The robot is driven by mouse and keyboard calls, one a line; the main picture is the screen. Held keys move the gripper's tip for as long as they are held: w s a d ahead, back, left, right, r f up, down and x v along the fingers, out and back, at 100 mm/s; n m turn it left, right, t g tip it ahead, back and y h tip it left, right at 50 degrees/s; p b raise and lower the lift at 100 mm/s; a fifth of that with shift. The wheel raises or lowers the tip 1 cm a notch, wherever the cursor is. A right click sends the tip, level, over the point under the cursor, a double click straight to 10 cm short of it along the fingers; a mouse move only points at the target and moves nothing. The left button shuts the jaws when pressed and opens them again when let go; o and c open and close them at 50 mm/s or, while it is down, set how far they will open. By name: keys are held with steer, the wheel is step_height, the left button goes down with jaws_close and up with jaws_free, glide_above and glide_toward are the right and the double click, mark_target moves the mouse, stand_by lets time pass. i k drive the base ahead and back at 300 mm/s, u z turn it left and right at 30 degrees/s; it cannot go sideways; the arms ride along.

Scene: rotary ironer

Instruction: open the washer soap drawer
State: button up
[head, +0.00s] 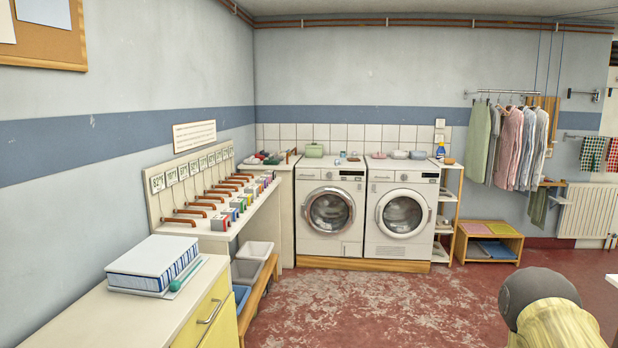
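Two white front-loading machines stand side by side on a wooden plinth against the far tiled wall: a left machine (330,244) and a right machine (398,244). Both round doors look shut. Each has a control strip along its top front, with a dark display toward the right. The soap drawer is too small to make out clearly, and I cannot tell which machine is the washer. No drawer visibly sticks out from either front. My gripper is not in view. A rounded grey and cream part at the lower right looks like my arm, well short of the machines.
A counter with a white box (155,258) and yellow drawer front (208,315) is at the near left. Bins (250,262) stand beneath the lever bench. A narrow shelf (447,215) and low wooden bench (488,242) stand right of the machines. The red floor (370,300) before them is clear.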

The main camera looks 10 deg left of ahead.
mark_target(300, 173)
steer(key=z, duration=0.2)
steer(key=i, duration=2.45)
steer(key=u, duration=0.1)
steer(key=i, duration=1.65)
steer(key=u, duration=1.25)
steer(key=i, duration=1.8)
steer(key=u, duration=0.7)
